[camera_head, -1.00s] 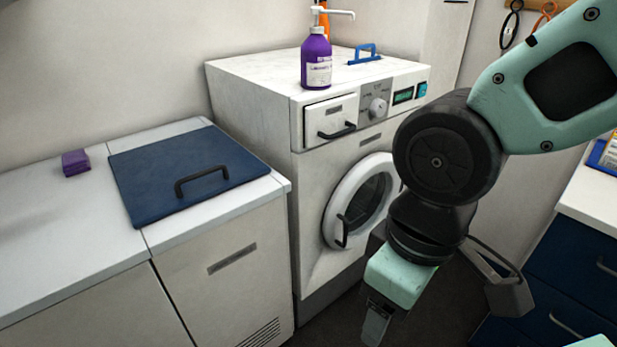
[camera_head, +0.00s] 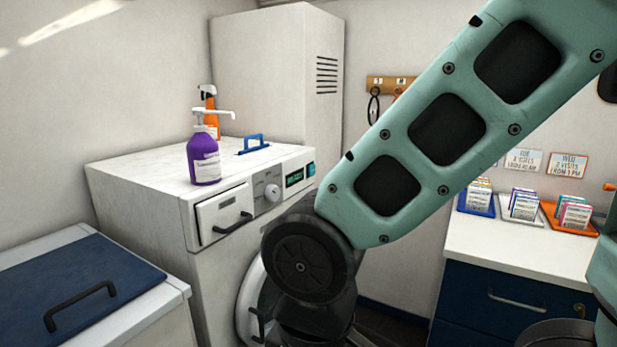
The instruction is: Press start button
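The start button is most likely the small teal button (camera_head: 311,169) at the right end of the washing machine's front panel, beside a dark display (camera_head: 294,177) and a round dial (camera_head: 272,193). The white washing machine (camera_head: 130,184) stands left of centre. Its detergent drawer (camera_head: 224,211) with a black handle looks shut. The round door (camera_head: 246,301) is mostly hidden behind my arm. My arm crosses from the upper right to the lower middle, in front of the machine. My gripper is below the picture's lower edge.
A purple pump bottle (camera_head: 204,160), an orange spray bottle (camera_head: 209,108) and a blue handle (camera_head: 252,144) are on the machine's top. A blue-lidded counter (camera_head: 75,275) stands at left. A counter (camera_head: 510,246) with card trays is at right. A tall white cabinet (camera_head: 276,70) stands behind.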

